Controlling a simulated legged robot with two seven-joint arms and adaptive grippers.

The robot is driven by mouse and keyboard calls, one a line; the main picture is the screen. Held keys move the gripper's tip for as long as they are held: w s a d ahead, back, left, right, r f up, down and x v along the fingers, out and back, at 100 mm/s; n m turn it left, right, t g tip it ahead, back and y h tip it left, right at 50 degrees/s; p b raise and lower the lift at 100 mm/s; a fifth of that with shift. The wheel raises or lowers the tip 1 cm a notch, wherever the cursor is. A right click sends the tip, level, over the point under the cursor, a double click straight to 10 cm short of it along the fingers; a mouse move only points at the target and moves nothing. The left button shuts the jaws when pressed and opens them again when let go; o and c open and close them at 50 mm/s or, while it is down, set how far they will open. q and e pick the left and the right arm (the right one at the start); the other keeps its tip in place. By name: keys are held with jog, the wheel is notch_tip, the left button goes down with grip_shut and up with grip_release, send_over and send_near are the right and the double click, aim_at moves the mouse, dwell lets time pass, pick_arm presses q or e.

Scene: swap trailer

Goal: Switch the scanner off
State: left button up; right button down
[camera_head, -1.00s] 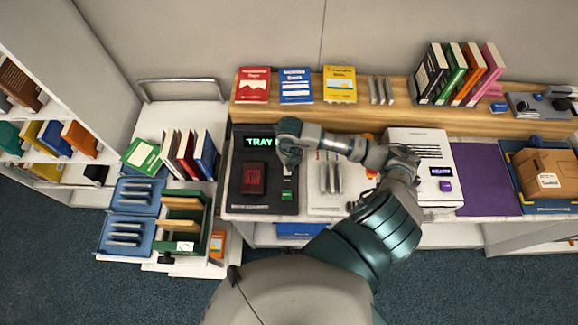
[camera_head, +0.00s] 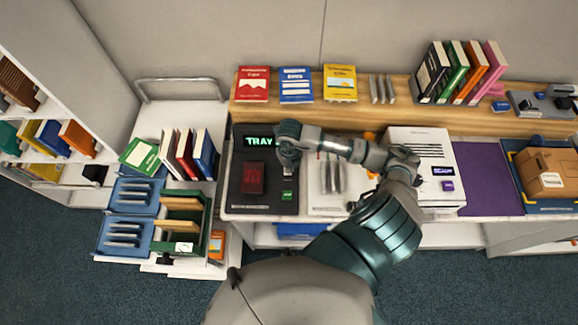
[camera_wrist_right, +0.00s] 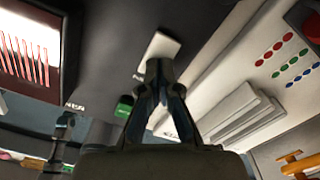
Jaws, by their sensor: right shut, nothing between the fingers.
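The scanner (camera_head: 252,208) is a black box on the counter with a dark red window (camera_head: 252,179) and a lit display (camera_head: 260,141) reading TRAY. A green button (camera_head: 288,196) is at its right side; green also shows in the right wrist view (camera_wrist_right: 124,106). My right gripper (camera_head: 287,162) is over the scanner's right part, pointing down. In the right wrist view its fingertips (camera_wrist_right: 160,66) are together and empty, at the lower end of a pale rectangular piece (camera_wrist_right: 163,46) on the black surface. I cannot tell whether they touch it. My left gripper is not in view.
Right of the scanner, a white panel (camera_head: 318,208) holds grey slabs. A white machine (camera_head: 420,140) with a purple display and a purple mat (camera_head: 482,175) stand further right. Booklets (camera_head: 296,85) lie on the wooden shelf behind. A cart (camera_head: 180,222) with blue trays is at left.

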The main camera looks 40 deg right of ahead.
jog(key=shift+a+f, duration=0.1)
jog(key=shift+a, duration=0.6)
jog(key=shift+d+r+p, duration=0.25)
jog(key=shift+r+p, duration=0.05)
jog(key=shift+r, duration=0.2)
jog(key=shift+d+r+p, duration=0.25)
jog(key=shift+r+p, duration=0.05)
jog(key=shift+r, duration=0.15)
jog(key=shift+r+p, duration=0.55)
jog(key=shift+r, duration=0.2)
jog(key=shift+a+r+p, duration=0.15)
jog(key=shift+r+p, duration=0.25)
jog(key=shift+r, duration=0.2)
jog(key=shift+a+r+p, duration=0.15)
jog(key=shift+r+p, duration=0.2)
jog(key=shift+r, duration=0.2)
jog(key=shift+r+p, duration=0.35)
jog(key=shift+r, duration=0.25)
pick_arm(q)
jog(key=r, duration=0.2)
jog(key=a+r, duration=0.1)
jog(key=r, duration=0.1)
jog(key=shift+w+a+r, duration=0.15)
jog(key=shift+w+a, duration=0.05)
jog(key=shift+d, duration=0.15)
pick_arm(e)
jog(key=shift+d+f, duration=0.15)
jog(key=shift+d, duration=0.1)
